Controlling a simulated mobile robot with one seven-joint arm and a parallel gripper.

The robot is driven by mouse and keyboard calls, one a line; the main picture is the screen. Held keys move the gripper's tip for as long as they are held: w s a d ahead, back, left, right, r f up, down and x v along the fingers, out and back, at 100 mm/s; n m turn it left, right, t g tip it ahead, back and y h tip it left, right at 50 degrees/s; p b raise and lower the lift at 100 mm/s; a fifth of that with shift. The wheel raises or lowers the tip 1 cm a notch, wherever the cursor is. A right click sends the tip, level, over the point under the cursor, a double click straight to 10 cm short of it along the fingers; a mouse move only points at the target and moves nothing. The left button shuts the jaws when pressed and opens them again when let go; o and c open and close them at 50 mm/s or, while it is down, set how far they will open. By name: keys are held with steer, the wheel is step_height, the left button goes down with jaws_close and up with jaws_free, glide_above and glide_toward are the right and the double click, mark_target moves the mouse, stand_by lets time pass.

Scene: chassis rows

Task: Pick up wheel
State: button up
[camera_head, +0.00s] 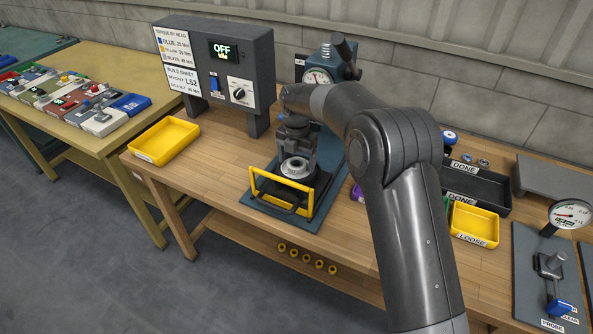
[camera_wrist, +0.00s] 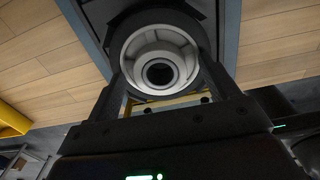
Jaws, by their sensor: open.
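The wheel (camera_head: 295,170) is a light grey ring with a dark centre hole. It sits on a dark fixture on a blue base plate (camera_head: 318,205), behind a yellow guard frame (camera_head: 282,190). My gripper (camera_head: 296,158) points down over it. In the wrist view the wheel (camera_wrist: 160,58) shows between the two fingers of my gripper (camera_wrist: 162,78). The fingers are apart, one on each side of the wheel. I cannot tell whether they touch it. My arm hides part of the fixture.
A yellow tray (camera_head: 164,141) stands at the bench's left. A grey control box (camera_head: 217,65) reading OFF and a dial gauge press (camera_head: 325,72) stand behind. To the right are a black DONE tray (camera_head: 478,188), a yellow LOOSE bin (camera_head: 474,224) and another gauge (camera_head: 570,214).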

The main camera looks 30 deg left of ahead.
steer(key=shift+c, duration=0.2)
steer(key=c, duration=1.3)
step_height(320, 180, up, 10)
steer(key=shift+r, duration=0.1)
steer(key=shift+r, duration=1.4)
